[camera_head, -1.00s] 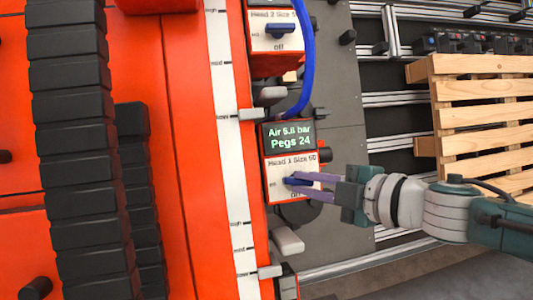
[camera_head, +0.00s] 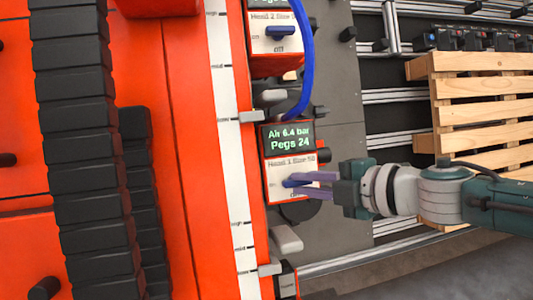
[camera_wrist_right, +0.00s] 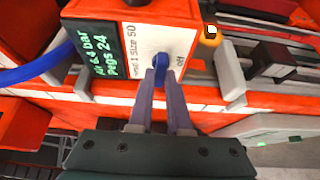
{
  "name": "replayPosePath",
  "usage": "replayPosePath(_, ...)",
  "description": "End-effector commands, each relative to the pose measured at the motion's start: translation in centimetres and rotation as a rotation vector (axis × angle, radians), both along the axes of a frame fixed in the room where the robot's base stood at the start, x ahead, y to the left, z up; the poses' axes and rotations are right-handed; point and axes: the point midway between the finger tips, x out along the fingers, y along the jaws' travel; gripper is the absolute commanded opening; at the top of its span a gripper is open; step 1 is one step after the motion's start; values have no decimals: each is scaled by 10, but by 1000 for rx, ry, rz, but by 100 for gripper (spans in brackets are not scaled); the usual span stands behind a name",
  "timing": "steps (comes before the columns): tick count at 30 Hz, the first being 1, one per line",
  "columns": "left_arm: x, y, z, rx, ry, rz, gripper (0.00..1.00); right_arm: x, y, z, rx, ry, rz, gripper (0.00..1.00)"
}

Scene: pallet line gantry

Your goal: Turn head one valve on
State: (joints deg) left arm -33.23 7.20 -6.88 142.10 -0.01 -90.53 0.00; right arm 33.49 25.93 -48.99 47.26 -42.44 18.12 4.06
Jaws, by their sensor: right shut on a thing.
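The head one valve box (camera_head: 277,192) has a white face labelled "Head 1 Size 50" and a display (camera_head: 290,138) reading "Air 6.4 bar, Pegs 24". Its blue handle (camera_head: 290,182) lies about level across the face in the head view. My right gripper (camera_head: 304,184) comes in from the right and is shut on the handle. The fingers partly hide the handle. My left gripper is not in view.
The head two box (camera_head: 268,42) with its blue handle (camera_head: 280,32) sits above. A blue hose (camera_head: 304,70) curves down beside it. Grey levers (camera_head: 253,116) stand along a white scale on the orange frame. A wooden pallet (camera_head: 480,90) is at the right.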

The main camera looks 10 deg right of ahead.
Motion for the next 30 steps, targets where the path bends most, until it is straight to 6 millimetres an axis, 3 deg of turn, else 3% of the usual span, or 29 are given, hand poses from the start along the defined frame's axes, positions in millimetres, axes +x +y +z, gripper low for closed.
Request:
replayPosePath(1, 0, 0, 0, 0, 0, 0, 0, 0, 1, 0, -3, -1, 4, 20)
replayPosePath(8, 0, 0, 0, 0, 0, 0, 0, 0, 1, 0, -2, 0, 2, 45)
replayPosePath(19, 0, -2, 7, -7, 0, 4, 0, -6, -4, 5, -2, 0, 0, 46)
replayPosePath(30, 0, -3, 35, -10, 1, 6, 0, -55, -36, 32, -3, 1, 3, 46)
